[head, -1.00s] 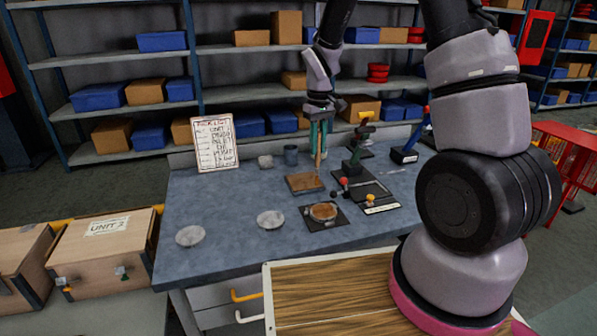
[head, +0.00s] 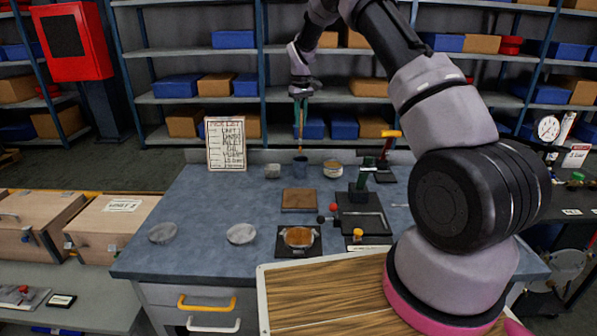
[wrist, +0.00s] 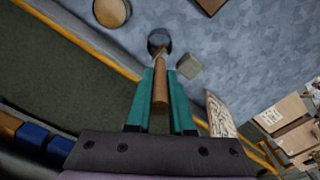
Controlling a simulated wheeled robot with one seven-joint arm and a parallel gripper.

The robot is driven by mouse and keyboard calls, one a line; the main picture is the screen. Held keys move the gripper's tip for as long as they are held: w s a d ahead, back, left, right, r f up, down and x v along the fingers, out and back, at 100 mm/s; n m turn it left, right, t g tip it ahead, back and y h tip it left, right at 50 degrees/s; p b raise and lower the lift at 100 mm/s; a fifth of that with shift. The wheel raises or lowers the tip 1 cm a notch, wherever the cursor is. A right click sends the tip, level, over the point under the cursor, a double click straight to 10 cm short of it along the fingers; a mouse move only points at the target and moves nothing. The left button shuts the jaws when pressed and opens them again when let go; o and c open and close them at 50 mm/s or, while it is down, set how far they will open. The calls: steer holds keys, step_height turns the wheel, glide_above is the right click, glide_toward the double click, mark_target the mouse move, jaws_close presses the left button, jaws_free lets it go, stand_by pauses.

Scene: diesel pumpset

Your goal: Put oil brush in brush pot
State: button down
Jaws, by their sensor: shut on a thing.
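My gripper (head: 300,112) has teal fingers and is shut on the oil brush (head: 300,138), which hangs upright, its brown handle between the fingers. The wrist view shows the brush handle (wrist: 161,88) running away from the fingers (wrist: 161,95). The brush pot (head: 300,171), a small dark blue-grey cup, stands at the back of the blue-grey table. The brush's lower end lines up with the pot's mouth in both views; in the wrist view it overlaps the dark pot (wrist: 154,36). I cannot tell whether the tip is just above the rim or slightly inside.
A small grey block (head: 272,171) stands left of the pot and a tan-topped tin (head: 333,170) right of it. A picking-list board (head: 226,144) is further left. A brown wooden block (head: 299,200) lies in front. A green-handled device (head: 362,200) stands to the right.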

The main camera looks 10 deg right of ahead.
mark_target(300, 137)
step_height(300, 137, down, 10)
steer(key=shift+w+r, duration=0.1)
stand_by(0.4)
steer(key=c, duration=0.8)
jaws_free()
